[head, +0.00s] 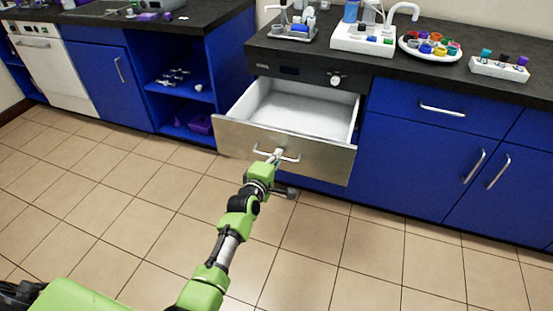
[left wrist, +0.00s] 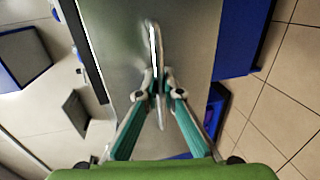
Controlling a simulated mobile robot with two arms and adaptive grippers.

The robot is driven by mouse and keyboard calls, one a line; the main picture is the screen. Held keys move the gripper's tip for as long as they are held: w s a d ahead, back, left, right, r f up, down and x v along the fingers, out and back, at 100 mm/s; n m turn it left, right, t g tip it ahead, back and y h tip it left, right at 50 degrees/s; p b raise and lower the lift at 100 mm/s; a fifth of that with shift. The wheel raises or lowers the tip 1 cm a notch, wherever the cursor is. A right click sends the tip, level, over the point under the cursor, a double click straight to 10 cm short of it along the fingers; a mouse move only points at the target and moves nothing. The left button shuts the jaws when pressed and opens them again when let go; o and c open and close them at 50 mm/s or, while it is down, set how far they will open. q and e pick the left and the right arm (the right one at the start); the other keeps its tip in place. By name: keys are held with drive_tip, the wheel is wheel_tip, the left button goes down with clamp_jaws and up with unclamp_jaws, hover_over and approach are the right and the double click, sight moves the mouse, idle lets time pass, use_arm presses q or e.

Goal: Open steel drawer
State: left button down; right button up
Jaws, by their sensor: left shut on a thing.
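The steel drawer (head: 290,147) is pulled out from under the dark counter, and its white inside (head: 300,108) shows and looks empty. Its bar handle (head: 290,158) is on the front face. My left gripper (head: 275,157) is at the handle in the head view. In the left wrist view, the two teal fingers of the left gripper (left wrist: 158,92) are closed around the handle (left wrist: 155,50), with the steel front behind it. My right gripper is not in view.
Blue cabinets (head: 415,160) stand right of the drawer, and an open blue shelf (head: 185,95) stands left. A tray of colourful caps (head: 430,47) and lab items stand on the counter (head: 400,70). The tiled floor (head: 330,250) in front is clear.

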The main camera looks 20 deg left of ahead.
use_arm(q)
drive_tip(key=c, duration=2.2)
unclamp_jaws()
drive_tip(key=v, duration=1.2)
drive_tip(key=shift+f, duration=0.1)
